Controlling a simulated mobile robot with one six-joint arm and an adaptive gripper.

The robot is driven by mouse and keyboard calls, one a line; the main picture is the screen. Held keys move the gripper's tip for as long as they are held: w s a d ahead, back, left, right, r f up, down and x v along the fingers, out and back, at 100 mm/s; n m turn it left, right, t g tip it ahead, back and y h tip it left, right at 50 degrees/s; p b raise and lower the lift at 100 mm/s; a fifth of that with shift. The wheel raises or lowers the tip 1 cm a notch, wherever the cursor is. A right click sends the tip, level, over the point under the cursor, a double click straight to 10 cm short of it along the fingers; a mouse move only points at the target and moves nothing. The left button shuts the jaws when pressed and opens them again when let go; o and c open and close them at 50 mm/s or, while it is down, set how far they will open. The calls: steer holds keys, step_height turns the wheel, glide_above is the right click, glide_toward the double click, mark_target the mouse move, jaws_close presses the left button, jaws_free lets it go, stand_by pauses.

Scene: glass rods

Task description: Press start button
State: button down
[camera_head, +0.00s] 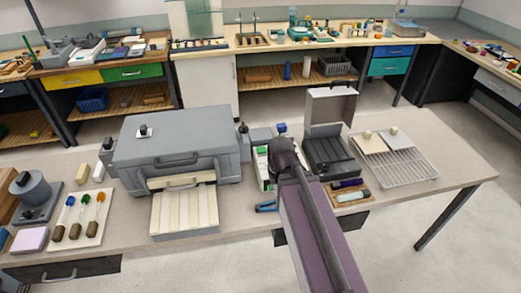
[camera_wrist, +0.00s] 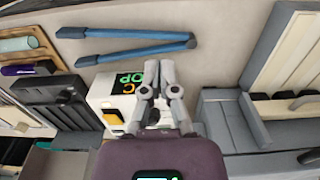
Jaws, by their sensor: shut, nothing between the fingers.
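A white box-shaped device (camera_wrist: 104,90) stands below my gripper in the wrist view. Its face carries a dark label (camera_wrist: 130,83) with green and yellow letters, partly covered by my fingers; "OP" can be read. An orange-yellow part (camera_wrist: 113,118) sits on the same device, left of my fingers. My gripper (camera_wrist: 158,68) is shut and empty, its fingers over the right part of the device. I cannot tell whether it touches. No start button can be made out for certain. In the head view the device (camera_head: 261,172) shows beside my arm, which hides much of it and the fingertips.
A blue-handled tool (camera_wrist: 125,42) lies beside the device. A large grey machine (camera_head: 180,140) with a slatted front tray stands to the left. An open dark case (camera_head: 329,152) stands close on the right, with a wire rack (camera_head: 405,168) beyond it.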

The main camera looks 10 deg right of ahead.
steer(key=w+t+y+b, duration=0.1)
steer(key=w+t+y, duration=0.25)
steer(key=w, duration=1.25)
step_height(320, 180, up, 4)
steer(key=m+t+y, duration=0.2)
steer(key=t, duration=0.2)
glide_above(258, 148)
steer(key=s+d, duration=0.1)
steer(key=d, duration=0.1)
steer(key=shift+s+a+b, duration=0.25)
steer(key=shift+a+b, duration=0.05)
steer(key=shift+f, duration=0.1)
step_height(258, 148, down, 8)
steer(key=b, duration=0.8)
steer(key=shift+f+b, duration=0.25)
steer(key=shift+b, duration=0.1)
steer(key=shift+f+b, duration=0.95)
steer(key=shift+b, duration=0.05)
stand_by(0.6)
steer(key=shift+r, duration=0.2)
steer(key=shift+r+p, duration=0.7)
steer(key=shift+p, duration=0.25)
